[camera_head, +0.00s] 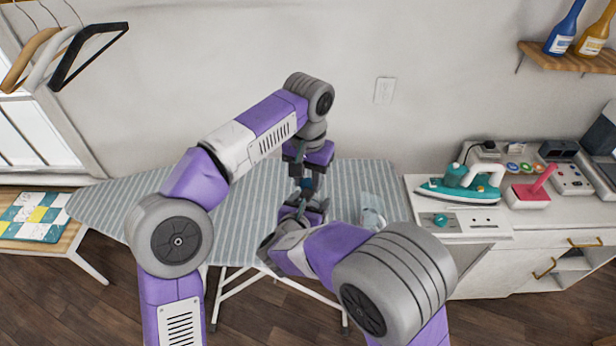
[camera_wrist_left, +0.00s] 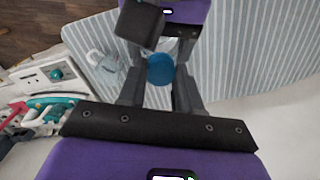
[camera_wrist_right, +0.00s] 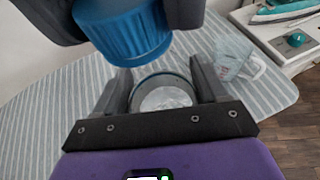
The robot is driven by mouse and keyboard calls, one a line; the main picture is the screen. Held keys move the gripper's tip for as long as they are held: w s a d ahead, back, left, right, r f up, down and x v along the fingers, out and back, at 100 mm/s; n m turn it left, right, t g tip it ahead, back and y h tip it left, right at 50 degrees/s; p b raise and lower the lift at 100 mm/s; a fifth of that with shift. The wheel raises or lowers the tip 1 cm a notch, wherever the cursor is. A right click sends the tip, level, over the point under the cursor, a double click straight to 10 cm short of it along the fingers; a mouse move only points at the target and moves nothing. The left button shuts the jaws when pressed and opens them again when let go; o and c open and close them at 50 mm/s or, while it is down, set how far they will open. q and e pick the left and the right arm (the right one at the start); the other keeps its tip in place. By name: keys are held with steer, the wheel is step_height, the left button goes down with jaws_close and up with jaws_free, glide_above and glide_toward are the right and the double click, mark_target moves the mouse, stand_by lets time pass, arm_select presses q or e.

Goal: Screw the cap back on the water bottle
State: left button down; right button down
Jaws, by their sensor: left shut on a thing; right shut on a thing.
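My left gripper (camera_head: 304,172) points down over the ironing board, shut on the blue ribbed cap (camera_wrist_right: 125,32). The cap also shows between its fingers in the left wrist view (camera_wrist_left: 160,70). My right gripper (camera_wrist_right: 163,92) is shut around the clear water bottle (camera_wrist_right: 162,97), whose round open mouth faces up in the right wrist view. The cap is above the bottle and looks offset toward the upper left in that view. A gap shows between cap and mouth. In the head view my arms hide most of the bottle.
The striped ironing board (camera_head: 250,240) lies beneath both grippers. A clear measuring jug (camera_head: 373,210) stands on it to the right. A teal iron (camera_head: 462,185) rests on the cabinet at the right. The board's left part is clear.

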arm_select(q)
steer(key=m, duration=0.3)
steer(key=shift+m, duration=0.3)
steer(key=c, duration=0.7)
jaws_free()
steer(key=shift+r, duration=3.75)
